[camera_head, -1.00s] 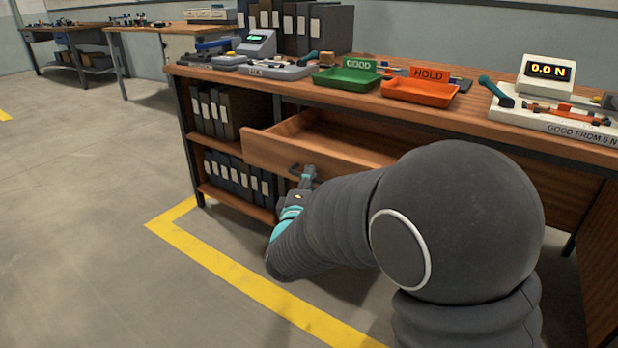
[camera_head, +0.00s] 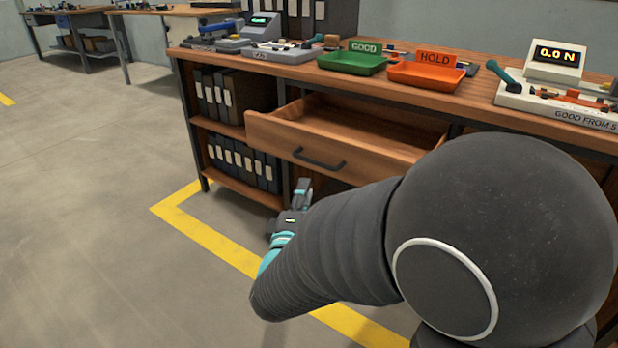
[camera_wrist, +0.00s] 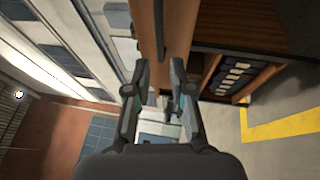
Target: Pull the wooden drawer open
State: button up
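The wooden drawer (camera_head: 330,148) stands pulled out from under the bench, and its inside looks empty in the head view. Its dark bar handle (camera_head: 320,160) is on the front panel. My gripper (camera_head: 303,190) is below and in front of the handle, apart from it. In the wrist view my gripper (camera_wrist: 160,75) has its two fingers spread with nothing held between them. The drawer front (camera_wrist: 148,30) shows edge-on beyond the fingertips, with part of the dark handle (camera_wrist: 158,30) near it.
The bench top (camera_head: 480,88) carries a green GOOD tray (camera_head: 352,66), an orange HOLD tray (camera_head: 427,76) and a force gauge (camera_head: 555,60). Shelves of binders (camera_head: 240,160) stand left of the drawer. The floor (camera_head: 90,200) is clear at left, with a yellow line (camera_head: 225,250).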

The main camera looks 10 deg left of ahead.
jog(key=shift+s+f, duration=0.15)
jog(key=shift+s, duration=0.8)
jog(key=s+a+f+m+g+y, duration=0.25)
jog(key=a+f+g, duration=0.2)
jog(key=f, duration=0.25)
jog(key=s+a+f+m+g+y, duration=0.2)
jog(key=s+a+f+g+y, duration=0.15)
jog(key=f+g, duration=0.2)
jog(key=s+d+m+g+p, duration=0.1)
jog(key=s+d+m+g, duration=0.1)
jog(key=s+m+g, duration=0.15)
jog(key=s+d+r+m+h+p, duration=0.1)
jog(key=s+d+r+m+p, duration=0.1)
jog(key=d+r, duration=0.4)
jog(key=s+d+r+m+h+p, duration=0.2)
jog(key=s+d+r+m, duration=0.3)
jog(key=d, duration=1)
jog(key=s+d+r+m+h+p, duration=0.2)
jog(key=d+r, duration=0.5)
jog(key=d, duration=0.4)
jog(key=shift+s+d+m+g, duration=0.3)
jog(key=shift+s+m+g, duration=0.15)
jog(key=shift+s+m, duration=0.35)
